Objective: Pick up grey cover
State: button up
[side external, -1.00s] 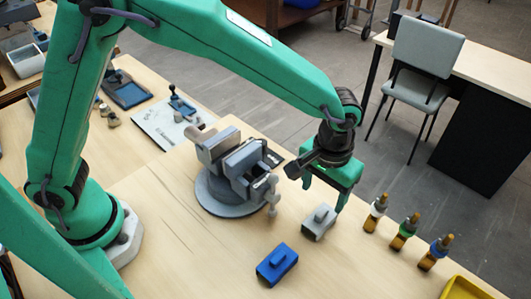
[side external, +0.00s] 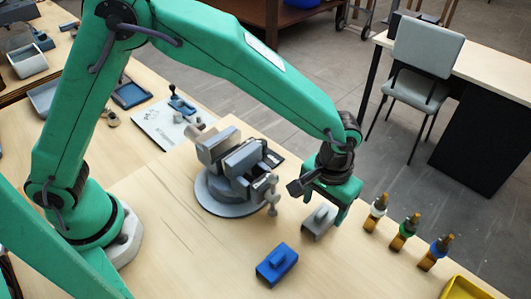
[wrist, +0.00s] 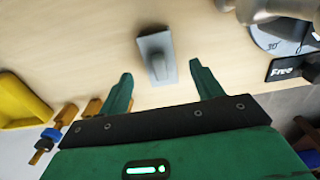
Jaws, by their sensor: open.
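The grey cover (side external: 318,222) is a small block with a raised grip on top. It sits on the wooden table, right of the vise. My gripper (side external: 325,217) is low over the cover, its green fingers open. In the wrist view the grey cover (wrist: 157,55) lies ahead, between the lines of the two open fingertips (wrist: 161,75). The gap between the fingers is empty near the palm. Whether a finger touches the cover cannot be told.
A blue cover (side external: 277,264) lies in front. A grey vise (side external: 225,185) stands left of my gripper. Several lamp-holder-like parts (side external: 405,231) stand to the right, near a yellow tray (side external: 464,290). Bare table lies between the vise and the blue cover.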

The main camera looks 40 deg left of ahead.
aim_at(322, 212)
jog(key=shift+f, duration=2.4)
jog(key=shift+c, duration=0.3)
jog(key=c, duration=1)
